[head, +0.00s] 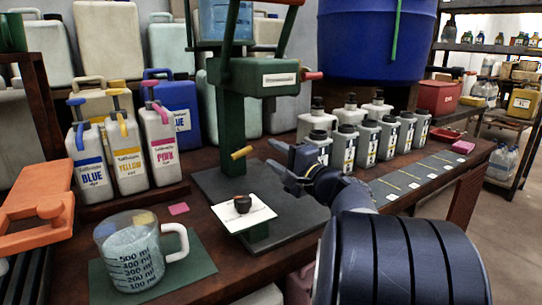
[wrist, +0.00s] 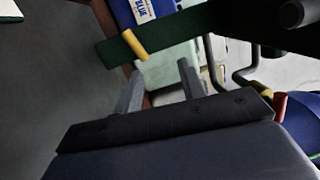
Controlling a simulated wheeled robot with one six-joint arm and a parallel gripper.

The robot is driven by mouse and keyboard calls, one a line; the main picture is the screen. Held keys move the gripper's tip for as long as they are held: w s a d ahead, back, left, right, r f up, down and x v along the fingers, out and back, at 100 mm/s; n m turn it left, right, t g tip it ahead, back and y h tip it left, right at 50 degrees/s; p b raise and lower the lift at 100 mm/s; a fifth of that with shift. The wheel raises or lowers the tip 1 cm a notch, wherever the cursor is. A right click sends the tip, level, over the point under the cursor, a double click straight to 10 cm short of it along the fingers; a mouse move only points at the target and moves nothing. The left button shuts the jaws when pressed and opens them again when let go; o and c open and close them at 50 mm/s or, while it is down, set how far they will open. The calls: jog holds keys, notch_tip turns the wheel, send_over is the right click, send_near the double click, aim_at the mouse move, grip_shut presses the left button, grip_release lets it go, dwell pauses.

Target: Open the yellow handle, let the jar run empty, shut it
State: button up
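The yellow handle (head: 242,152) is a short bar at the green stand's post (head: 231,125), slightly tilted in the head view. In the wrist view the yellow handle (wrist: 134,45) lies just beyond my fingertips, a little left. A clear jar with bluish contents (head: 225,20) sits high on the stand; its top is cut off. My gripper (head: 275,158) is open and empty, to the right of the handle and apart from it. The wrist view shows both fingers of my gripper (wrist: 160,68) spread with nothing between them.
A measuring jug (head: 130,255) stands on a green mat at front left. Dye jugs (head: 124,155) stand left, several grey bottles (head: 367,145) right. A red-tipped lever (head: 312,75) projects above.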

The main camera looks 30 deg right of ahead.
jog(key=shift+s+d+f, duration=0.1)
jog(key=shift+s, duration=0.5)
jog(key=shift+f+b, duration=0.1)
jog(key=shift+b, duration=0.4)
